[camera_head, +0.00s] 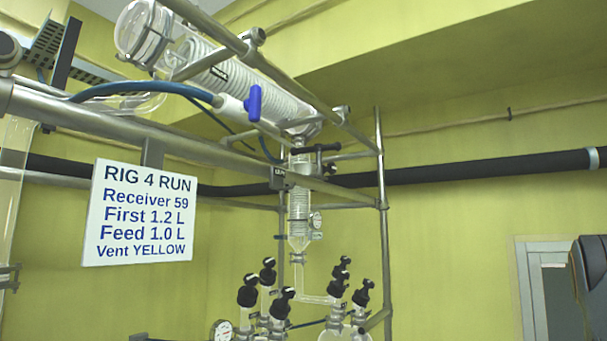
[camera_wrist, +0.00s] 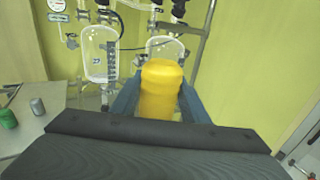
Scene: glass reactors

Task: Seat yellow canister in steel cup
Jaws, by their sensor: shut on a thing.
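The yellow canister (camera_wrist: 160,92) is in the middle of the wrist view, between the two blue-grey fingers of my gripper (camera_wrist: 159,103). My gripper is shut on it. The canister's lower part is hidden behind the dark gripper body. I cannot make out the steel cup for certain in either view. The canister and my gripper's fingers do not show in the head view.
In the wrist view, a grey cylinder (camera_wrist: 38,106) and a green canister (camera_wrist: 8,118) stand on a bench at left. Glass vessels (camera_wrist: 100,52) hang beyond the canister. The head view shows a sign (camera_head: 137,213) and a metal-framed glass rig (camera_head: 300,205).

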